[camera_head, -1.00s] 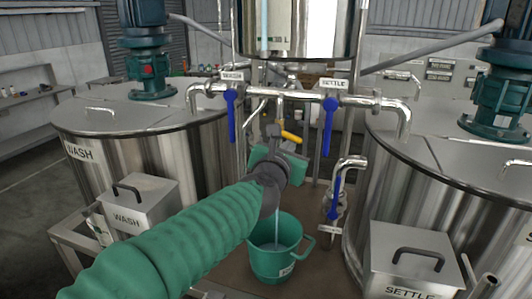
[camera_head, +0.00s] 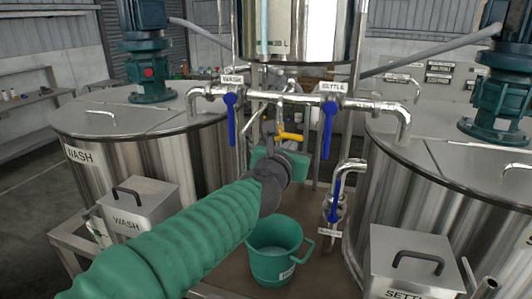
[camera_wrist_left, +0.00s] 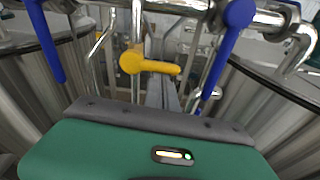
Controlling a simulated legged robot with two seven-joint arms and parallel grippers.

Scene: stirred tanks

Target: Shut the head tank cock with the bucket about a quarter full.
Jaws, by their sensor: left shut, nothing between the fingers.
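The head tank cock has a yellow lever (camera_head: 290,137), which also shows in the left wrist view (camera_wrist_left: 150,64). It lies nearly level, pointing right across the pipe. My left gripper (camera_head: 279,150) is shut and empty, just below and in front of the lever; its grey fingers also show in the left wrist view (camera_wrist_left: 167,95). The green bucket (camera_head: 273,262) stands upright on the floor plate below, its handle to the right. No stream shows falling into it. The level inside is hard to read. My right gripper is out of view.
The steel head tank (camera_head: 300,30) hangs above, with a blue sight strip. Blue levers (camera_head: 230,118) and (camera_head: 328,125) hang down at the sides marked WASH and SETTLE. The wash tank (camera_head: 150,140) and settle tank (camera_head: 440,190) flank the narrow gap.

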